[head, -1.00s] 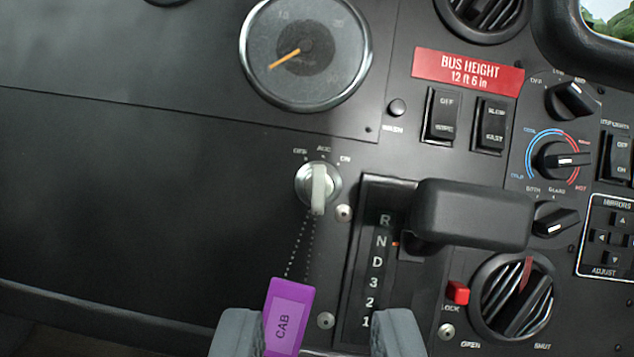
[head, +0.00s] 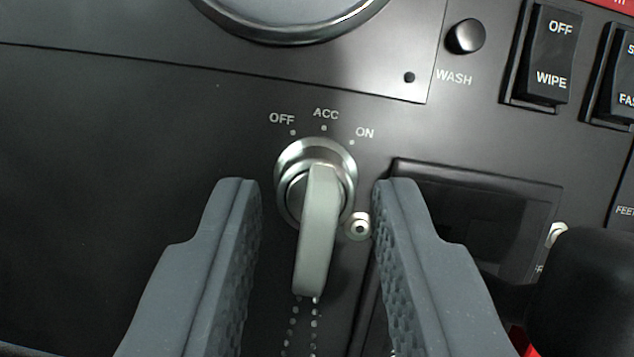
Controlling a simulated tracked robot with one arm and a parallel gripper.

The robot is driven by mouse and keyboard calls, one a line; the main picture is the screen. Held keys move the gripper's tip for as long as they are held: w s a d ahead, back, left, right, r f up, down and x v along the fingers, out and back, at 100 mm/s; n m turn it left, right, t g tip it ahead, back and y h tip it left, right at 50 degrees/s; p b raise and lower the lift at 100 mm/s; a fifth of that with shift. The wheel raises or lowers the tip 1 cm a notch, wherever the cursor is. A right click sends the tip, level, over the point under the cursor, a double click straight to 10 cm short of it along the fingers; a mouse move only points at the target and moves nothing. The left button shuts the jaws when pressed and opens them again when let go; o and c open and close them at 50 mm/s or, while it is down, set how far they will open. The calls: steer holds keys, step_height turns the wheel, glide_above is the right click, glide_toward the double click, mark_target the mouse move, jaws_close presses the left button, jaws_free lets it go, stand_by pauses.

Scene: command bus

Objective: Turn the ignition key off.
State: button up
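The ignition key (head: 318,225) sits in a round silver lock (head: 290,165) on the dark dash panel. Its grey head sticks out towards me and slants slightly down-left. The labels OFF, ACC and ON, each with a small dot, arc above the lock from left to right. Which mark the key is set to, I cannot tell. My gripper (head: 314,185) is open, with one finger on each side of the key and visible gaps between. A beaded chain (head: 301,325) hangs below the key; its purple tag is out of view.
A silver screw (head: 359,227) is just right of the lock, close to the right finger. The gear selector panel (head: 480,215) and its black lever (head: 590,285) are at right. The WASH button (head: 466,36) and WIPE switch (head: 546,55) are upper right. The left panel is bare.

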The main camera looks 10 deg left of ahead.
steer(key=shift+w, duration=0.15)
jaws_close()
steer(key=shift+r, duration=0.1)
